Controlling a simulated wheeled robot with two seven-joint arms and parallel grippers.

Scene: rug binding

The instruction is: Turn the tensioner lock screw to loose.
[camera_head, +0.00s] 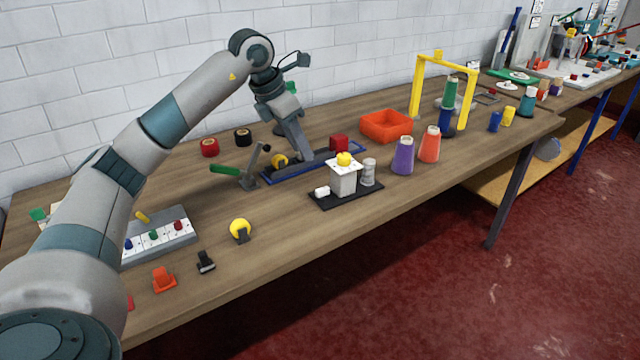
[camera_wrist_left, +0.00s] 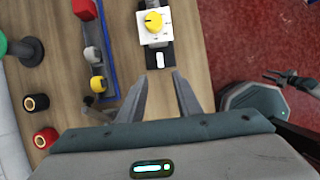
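A white box (camera_head: 343,178) with a yellow knob (camera_head: 344,159) on top stands on a black base, with a small white block beside it. The knob also shows in the left wrist view (camera_wrist_left: 153,21). A blue rail (camera_head: 315,164) behind it carries a red block (camera_head: 339,143) and another yellow knob (camera_head: 279,161). I cannot tell which yellow knob is the tensioner lock screw. My left gripper (camera_head: 302,158) is above the rail area, pointing down. In the left wrist view its fingers (camera_wrist_left: 160,76) are apart and empty, below the small white block.
Purple (camera_head: 403,156) and orange (camera_head: 429,145) cones stand right of the box. An orange bin (camera_head: 386,126) and yellow frame (camera_head: 417,88) are behind. The table front near the black clip (camera_head: 206,262) has free room.

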